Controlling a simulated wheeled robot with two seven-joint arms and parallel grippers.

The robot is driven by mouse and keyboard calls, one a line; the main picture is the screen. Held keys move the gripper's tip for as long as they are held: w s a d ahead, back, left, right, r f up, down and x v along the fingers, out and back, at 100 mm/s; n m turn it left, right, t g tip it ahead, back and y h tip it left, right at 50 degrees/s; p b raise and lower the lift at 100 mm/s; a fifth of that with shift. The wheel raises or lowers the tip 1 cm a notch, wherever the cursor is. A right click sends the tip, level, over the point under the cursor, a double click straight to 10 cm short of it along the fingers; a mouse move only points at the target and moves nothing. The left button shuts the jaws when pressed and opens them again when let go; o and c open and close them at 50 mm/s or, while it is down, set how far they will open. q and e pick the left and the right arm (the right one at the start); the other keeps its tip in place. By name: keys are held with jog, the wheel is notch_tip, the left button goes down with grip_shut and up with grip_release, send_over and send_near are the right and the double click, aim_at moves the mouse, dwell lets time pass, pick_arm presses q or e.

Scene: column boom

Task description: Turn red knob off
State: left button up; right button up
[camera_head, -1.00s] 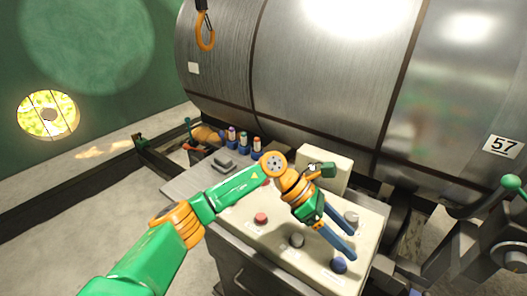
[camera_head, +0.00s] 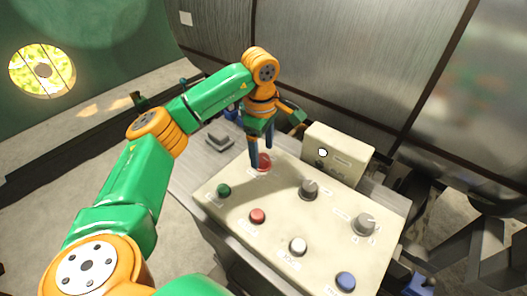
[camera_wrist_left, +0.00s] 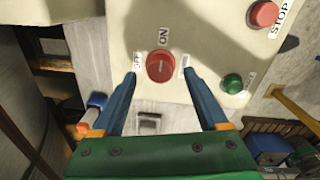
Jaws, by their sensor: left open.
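The red knob (camera_head: 264,161) sits at the back left of the cream control panel (camera_head: 283,206). In the left wrist view the round red knob (camera_wrist_left: 160,67) shows whole, with an ON label (camera_wrist_left: 163,36) above it and an OFF label (camera_wrist_left: 137,61) to its left. My left gripper (camera_head: 261,158) is open and points down at the knob. In the left wrist view its two blue fingers (camera_wrist_left: 159,79) lie on either side of the knob with gaps. I cannot tell whether the tips are down at knob height. My right gripper is not in view.
The panel also bears a green button (camera_head: 224,190), a red button (camera_head: 257,215) labelled STOP in the wrist view, grey knobs (camera_head: 309,188), a white button (camera_head: 298,246) and a blue button (camera_head: 345,281). A cream box (camera_head: 338,152) stands behind. A large metal cylinder rises beyond.

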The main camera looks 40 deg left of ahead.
aim_at(263, 161)
pick_arm(q)
notch_tip(263, 161, down, 2)
jog(key=shift+s+d+f, duration=0.1)
jog(key=shift+s, duration=0.05)
jog(key=shift+w+f, duration=0.25)
jog(key=shift+f, duration=0.05)
jog(key=shift+s, duration=0.1)
grip_shut()
